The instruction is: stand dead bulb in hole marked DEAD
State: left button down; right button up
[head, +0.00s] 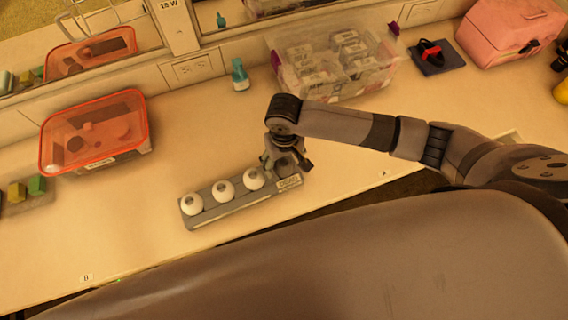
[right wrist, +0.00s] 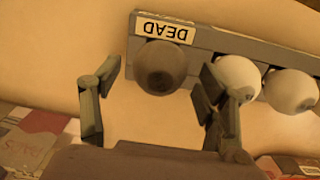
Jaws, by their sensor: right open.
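The grey bulb rack (head: 240,206) lies on the counter, with a label reading DEAD (right wrist: 165,29) at one end. The dark dead bulb (right wrist: 160,68) is beside that label, at the rack's end position, and looks upright. I cannot tell how deep it sits, as its base is hidden. My right gripper (head: 285,165) is over that end of the rack. In the right wrist view its fingers (right wrist: 160,88) are spread apart, with the dead bulb between and a little beyond them; no clear contact shows. My left gripper is not in view.
Several white bulbs (head: 223,191) stand in the same rack. A red-rimmed bin (head: 95,130), a small teal bottle (head: 239,75), a clear bin of boxes (head: 335,62) and a pink case (head: 510,32) stand farther back.

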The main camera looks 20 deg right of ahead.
notch_tip(320, 180, up, 9)
jog(key=shift+r+b, duration=0.1)
jog(key=shift+b, duration=0.25)
dwell(1.7)
